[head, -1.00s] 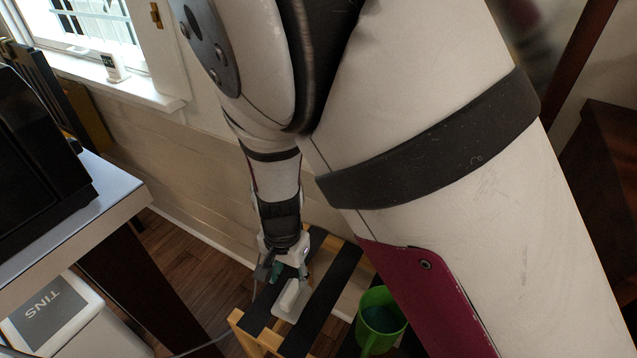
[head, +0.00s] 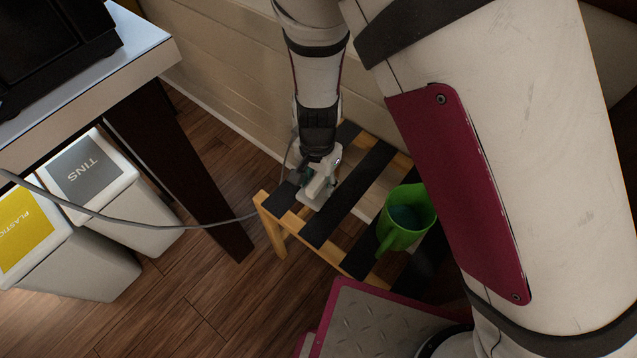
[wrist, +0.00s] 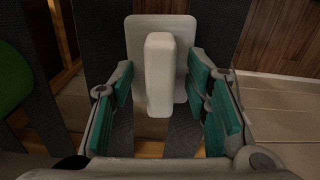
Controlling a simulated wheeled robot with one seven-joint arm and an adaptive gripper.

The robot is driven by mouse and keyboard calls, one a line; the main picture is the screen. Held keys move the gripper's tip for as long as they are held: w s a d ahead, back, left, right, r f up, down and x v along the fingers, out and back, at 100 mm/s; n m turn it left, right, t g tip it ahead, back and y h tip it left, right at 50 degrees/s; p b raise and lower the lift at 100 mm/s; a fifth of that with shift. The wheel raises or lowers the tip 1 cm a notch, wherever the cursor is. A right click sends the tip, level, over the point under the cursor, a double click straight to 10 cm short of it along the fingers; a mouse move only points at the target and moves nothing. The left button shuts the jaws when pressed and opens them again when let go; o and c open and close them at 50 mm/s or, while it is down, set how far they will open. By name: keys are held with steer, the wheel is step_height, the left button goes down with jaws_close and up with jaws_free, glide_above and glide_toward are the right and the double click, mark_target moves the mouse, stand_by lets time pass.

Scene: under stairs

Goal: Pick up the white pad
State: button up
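The white pad (wrist: 160,75), a flat pale plate with a raised block on it, lies on the dark slats of a low wooden stand. It also shows in the head view (head: 313,194), partly hidden by my gripper (head: 322,180). In the wrist view my gripper (wrist: 167,95) is open, with one teal-lined finger on each side of the raised block. Gaps show between the block and both fingers, so it is not gripped. In the head view the gripper is low over the pad; whether it touches the pad cannot be told.
A green mug (head: 404,218) stands on the slatted stand (head: 340,212), right of the pad. A grey cable (head: 150,222) runs to the stand from the left. A white-topped table (head: 150,60) and bins marked TINS (head: 85,172) and PLASTIC (head: 25,230) are at left.

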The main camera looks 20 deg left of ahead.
mark_target(318, 183)
jaws_close()
steer(key=shift+r, duration=0.1)
steer(key=shift+r+p, duration=0.35)
steer(key=shift+r, duration=0.2)
steer(key=r, duration=0.1)
steer(key=s+r+p, duration=0.1)
steer(key=shift+d+r, duration=0.2)
steer(key=shift+r, duration=0.1)
steer(key=s+d+p, duration=0.1)
steer(key=s+d, duration=0.3)
steer(key=s, duration=0.2)
steer(key=s+d+r+p, duration=0.1)
steer(key=s+d, duration=0.2)
steer(key=s, duration=0.3)
steer(key=shift+s+d, duration=0.4)
steer(key=shift+r, duration=0.1)
